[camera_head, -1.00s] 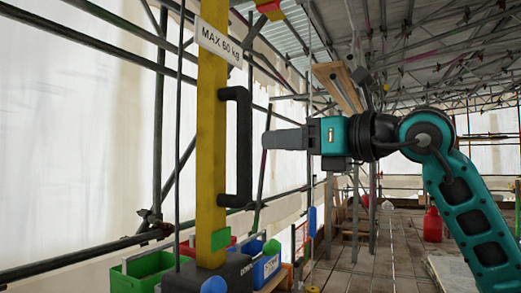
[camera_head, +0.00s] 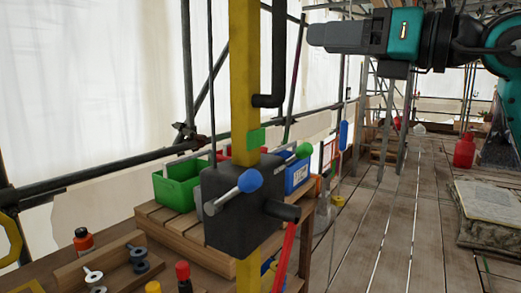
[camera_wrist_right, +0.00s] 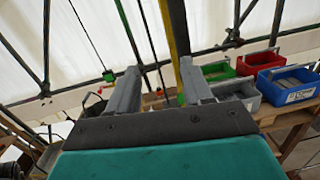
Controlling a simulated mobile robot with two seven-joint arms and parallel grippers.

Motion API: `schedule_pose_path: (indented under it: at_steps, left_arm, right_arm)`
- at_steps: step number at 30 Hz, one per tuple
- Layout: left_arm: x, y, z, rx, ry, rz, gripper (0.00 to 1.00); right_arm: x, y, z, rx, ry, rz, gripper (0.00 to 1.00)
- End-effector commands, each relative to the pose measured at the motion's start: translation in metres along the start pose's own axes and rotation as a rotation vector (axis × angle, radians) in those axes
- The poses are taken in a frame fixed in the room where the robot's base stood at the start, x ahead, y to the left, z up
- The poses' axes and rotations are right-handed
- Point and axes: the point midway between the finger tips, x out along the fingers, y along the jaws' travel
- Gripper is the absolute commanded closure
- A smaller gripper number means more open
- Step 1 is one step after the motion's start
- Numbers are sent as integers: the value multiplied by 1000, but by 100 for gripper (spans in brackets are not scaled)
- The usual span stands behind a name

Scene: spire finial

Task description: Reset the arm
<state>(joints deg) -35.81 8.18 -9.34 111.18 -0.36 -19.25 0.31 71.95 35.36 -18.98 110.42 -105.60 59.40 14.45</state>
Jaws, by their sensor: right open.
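My right gripper (camera_head: 312,37) is in the upper right of the head view, on the teal arm. It points left, apart from the yellow post (camera_head: 243,95) and its black handle (camera_head: 279,50). In the right wrist view the two grey fingers (camera_wrist_right: 158,92) stand apart with nothing between them, and the yellow post (camera_wrist_right: 174,35) shows behind them. My left gripper is in neither view.
A black block (camera_head: 240,205) with blue- and green-knobbed levers sits on the post. Behind it are a green bin (camera_head: 180,183) and a blue bin (camera_head: 297,175). A wooden bench (camera_head: 165,225) holds bottles and small parts.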

Motion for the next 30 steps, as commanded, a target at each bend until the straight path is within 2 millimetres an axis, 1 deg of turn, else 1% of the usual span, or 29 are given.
schedule_pose_path:
  at_steps: [1, 4, 6, 8, 11, 14, 17, 18, 20, 21, 23, 24, 26, 27, 29, 30]
  left_arm:
    - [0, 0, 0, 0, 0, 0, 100]
    - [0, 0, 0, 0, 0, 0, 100]
    - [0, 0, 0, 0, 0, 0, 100]
    - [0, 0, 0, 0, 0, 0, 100]
    - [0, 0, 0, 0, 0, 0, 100]
    - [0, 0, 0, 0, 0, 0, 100]
    - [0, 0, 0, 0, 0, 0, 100]
    - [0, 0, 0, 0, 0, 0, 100]
    - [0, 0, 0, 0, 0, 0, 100]
    - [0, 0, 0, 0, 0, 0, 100]
    - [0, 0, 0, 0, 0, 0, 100]
    - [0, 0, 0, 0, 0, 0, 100]
    - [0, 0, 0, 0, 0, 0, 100]
    - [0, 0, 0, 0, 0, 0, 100]
    - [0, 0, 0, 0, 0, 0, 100]
    - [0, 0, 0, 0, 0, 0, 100]
  right_arm:
    - [7, 11, -13, 58, -31, 76, 50]
    - [12, 34, -30, 225, -145, 243, 50]
    - [9, 44, -37, 371, -244, 342, 50]
    - [2, 47, -42, 505, -338, 405, 50]
    - [-11, 37, -52, 753, -501, 463, 50]
    - [-28, 12, -69, 1017, -672, 458, 50]
    - [-45, -21, -100, 1287, -841, 386, 50]
    - [-52, -36, -118, 1397, -906, 338, 50]
    - [-64, -57, -150, 1559, -1001, 246, 50]
    - [-72, -68, -174, 1663, -1060, 171, 50]
    - [-84, -83, -215, 1817, -1141, 39, 50]
    - [-93, -90, -244, 1911, -1187, -60, 50]
    - [-107, -94, -288, 2040, -1246, -216, 50]
    - [-116, -94, -317, 2117, -1276, -328, 50]
    - [-131, -87, -360, 2226, -1310, -503, 50]
    - [-141, -80, -388, 2289, -1327, -627, 50]
